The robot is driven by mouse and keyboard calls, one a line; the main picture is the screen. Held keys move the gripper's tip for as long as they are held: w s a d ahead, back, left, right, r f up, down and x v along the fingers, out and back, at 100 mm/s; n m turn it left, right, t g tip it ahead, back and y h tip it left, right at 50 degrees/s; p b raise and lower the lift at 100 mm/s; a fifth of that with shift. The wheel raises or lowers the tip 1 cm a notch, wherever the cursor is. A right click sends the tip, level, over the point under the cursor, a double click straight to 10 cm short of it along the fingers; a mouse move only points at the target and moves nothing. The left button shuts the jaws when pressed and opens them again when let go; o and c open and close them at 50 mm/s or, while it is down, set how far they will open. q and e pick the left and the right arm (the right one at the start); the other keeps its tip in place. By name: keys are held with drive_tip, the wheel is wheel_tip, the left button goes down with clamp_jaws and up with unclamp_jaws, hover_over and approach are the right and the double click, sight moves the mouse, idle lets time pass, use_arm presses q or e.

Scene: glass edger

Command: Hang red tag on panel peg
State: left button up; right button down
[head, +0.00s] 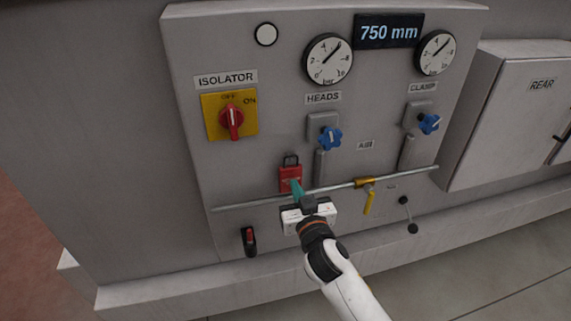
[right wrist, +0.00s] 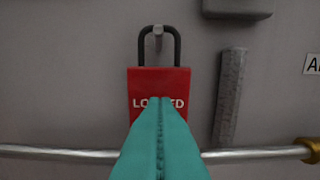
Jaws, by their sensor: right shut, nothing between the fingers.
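The red tag (head: 290,180) has the shape of a padlock with a dark shackle. In the right wrist view the red tag (right wrist: 178,82) carries white lettering, partly hidden by my fingers. Its shackle loops around the panel peg (right wrist: 157,36), and the tag hangs upright against the grey panel (head: 270,150). My right gripper (head: 296,188) has teal fingers, also seen in the right wrist view (right wrist: 158,104). They are shut and empty in front of the tag's lower part. Whether they touch the tag I cannot tell. My left gripper is not in view.
A metal pipe (head: 240,205) runs across the panel just below the tag, with a yellow valve (head: 369,198) to the right. A yellow isolator switch (head: 231,116) is up left. Blue knobs (head: 330,138) and gauges (head: 328,60) are above right. A red-and-black handle (head: 249,241) is below left.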

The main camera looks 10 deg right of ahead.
drive_tip(key=shift+w, duration=1.05)
drive_tip(key=shift+s, duration=1.55)
idle(1.6)
drive_tip(key=s, duration=0.7)
drive_tip(key=shift+d+p, duration=0.15)
drive_tip(key=shift+p, duration=0.2)
drive_tip(key=shift+f, duration=0.1)
idle(0.4)
